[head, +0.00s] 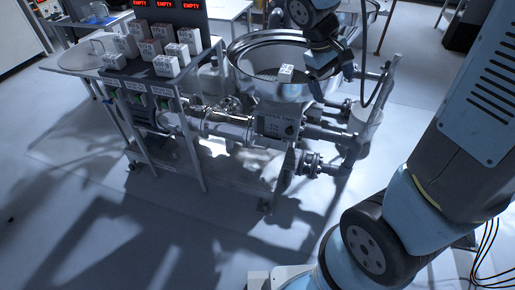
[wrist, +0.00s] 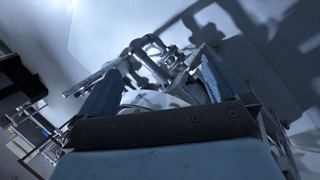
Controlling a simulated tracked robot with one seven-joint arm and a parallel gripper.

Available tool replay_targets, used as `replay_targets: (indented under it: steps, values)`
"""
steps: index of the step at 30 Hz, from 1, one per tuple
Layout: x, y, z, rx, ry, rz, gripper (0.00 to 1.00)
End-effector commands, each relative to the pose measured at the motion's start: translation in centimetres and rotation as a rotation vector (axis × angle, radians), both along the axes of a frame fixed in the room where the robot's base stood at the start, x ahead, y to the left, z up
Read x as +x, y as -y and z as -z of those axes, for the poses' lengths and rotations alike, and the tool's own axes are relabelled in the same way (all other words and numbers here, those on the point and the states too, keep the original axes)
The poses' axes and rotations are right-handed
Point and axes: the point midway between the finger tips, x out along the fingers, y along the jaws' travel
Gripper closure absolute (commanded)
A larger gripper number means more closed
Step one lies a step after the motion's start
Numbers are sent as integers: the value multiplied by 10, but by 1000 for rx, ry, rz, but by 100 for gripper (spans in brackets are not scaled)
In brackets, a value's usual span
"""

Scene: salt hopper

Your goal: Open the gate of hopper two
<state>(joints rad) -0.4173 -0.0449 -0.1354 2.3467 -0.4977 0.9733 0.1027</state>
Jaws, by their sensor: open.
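The metal hopper (head: 240,68) with a wide round bowl stands right of centre in the head view. Lettering on the body (head: 277,121) below it appears to read hopper two. I cannot make out its gate for sure. My gripper (head: 320,80) is at the right rim of the bowl, pointing down; its fingertips are hard to separate from the metalwork there. In the wrist view my gripper (wrist: 160,62) has its two blue fingers wide apart, with nothing held. Grey metal pipework (wrist: 150,47) shows beyond and between the fingers; contact is not visible.
A small white block (head: 286,72) shows in the bowl. Pipes and flanges (head: 310,163) stick out right of the hopper. The floor (head: 150,245) in front is clear.

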Motion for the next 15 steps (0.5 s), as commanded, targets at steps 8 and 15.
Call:
replay_targets:
  steps: [8,15]
  values:
    - [34,-27,54,-198,-114,-163,0]
    - [58,-53,103,-378,-186,-314,0]
